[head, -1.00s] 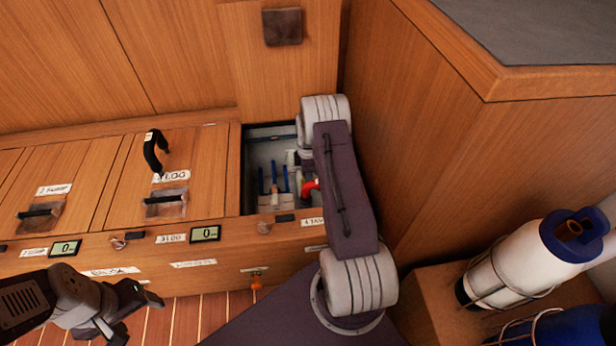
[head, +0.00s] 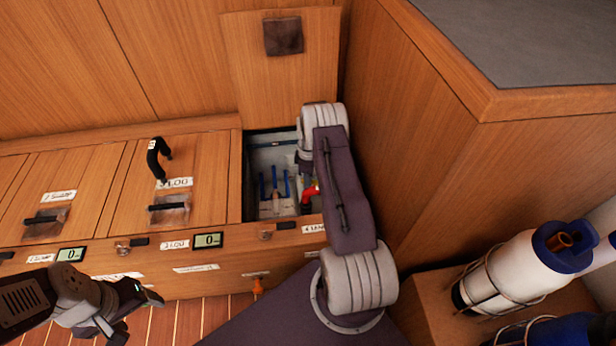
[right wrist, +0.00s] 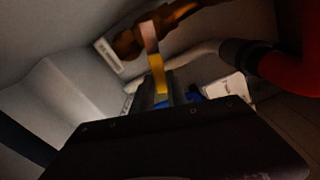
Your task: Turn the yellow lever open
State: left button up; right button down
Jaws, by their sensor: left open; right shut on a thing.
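In the right wrist view a yellow lever (right wrist: 158,74) reaches down from a brown, bronze-coloured fitting (right wrist: 128,44). My right gripper (right wrist: 162,95) is shut on the lower end of the lever. In the head view my right arm goes down into the open compartment (head: 251,165) at the right end of the bench, and it hides the lever and the right gripper there. My left gripper (head: 138,305) is open and empty, low at the left, in front of the bench.
The raised lid (head: 285,80) stands behind the compartment. Inside are blue-handled parts (head: 274,180) and a red pipe piece (head: 309,192), also in the right wrist view (right wrist: 285,76). A tall wooden cabinet (head: 410,130) closes off the right side. Bottles (head: 525,265) stand at the lower right.

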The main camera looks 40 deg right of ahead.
jog(key=shift+w+d+m+b, duration=0.15)
jog(key=shift+w+d+m, duration=0.15)
jog(key=shift+d+m, duration=0.8)
jog(key=shift+w+d+m+b, duration=0.15)
jog(key=shift+w+d+m, duration=0.25)
jog(key=shift+m, duration=1.3)
jog(key=shift+w+d+m+b, duration=0.2)
jog(key=shift+d+m, duration=0.6)
jog(key=shift+m, duration=0.6)
jog(key=c, duration=1.3)
grip_release()
